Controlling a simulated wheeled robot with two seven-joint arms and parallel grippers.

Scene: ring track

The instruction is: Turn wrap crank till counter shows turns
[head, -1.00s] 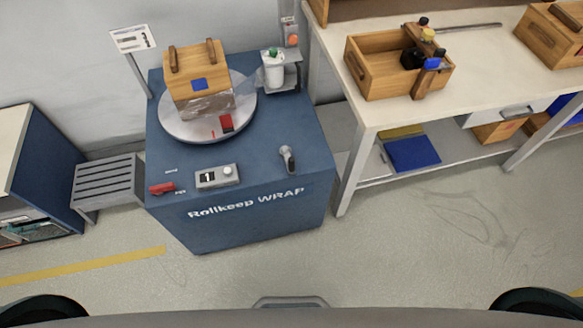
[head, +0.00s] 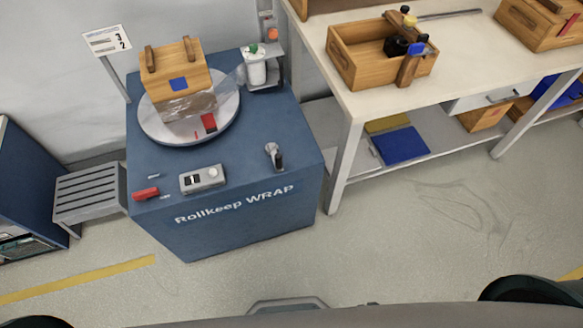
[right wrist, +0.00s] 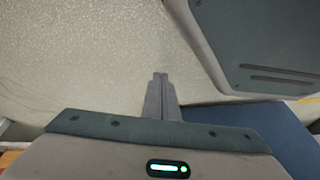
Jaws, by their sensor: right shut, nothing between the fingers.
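The blue wrap machine (head: 215,226) stands at left in the head view. Its crank (head: 274,155) has a dark grip and sits on the right of the top. The counter (head: 203,178) is a grey box with a small window; I cannot read its digit for certain. A wooden box (head: 177,70), partly wrapped in clear film, sits on the round turntable (head: 160,132). A sign (head: 106,41) on a post shows the numbers 3 and 2. My right gripper (right wrist: 160,76) is shut and empty in the right wrist view, over the floor. My left gripper is not in view.
A red switch (head: 146,194) is at the machine's front left corner. The film roll (head: 255,68) stands at the back right. A slatted stand (head: 90,193) is to the left. A workbench (head: 355,103) with wooden crates is at right. The floor in front is clear.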

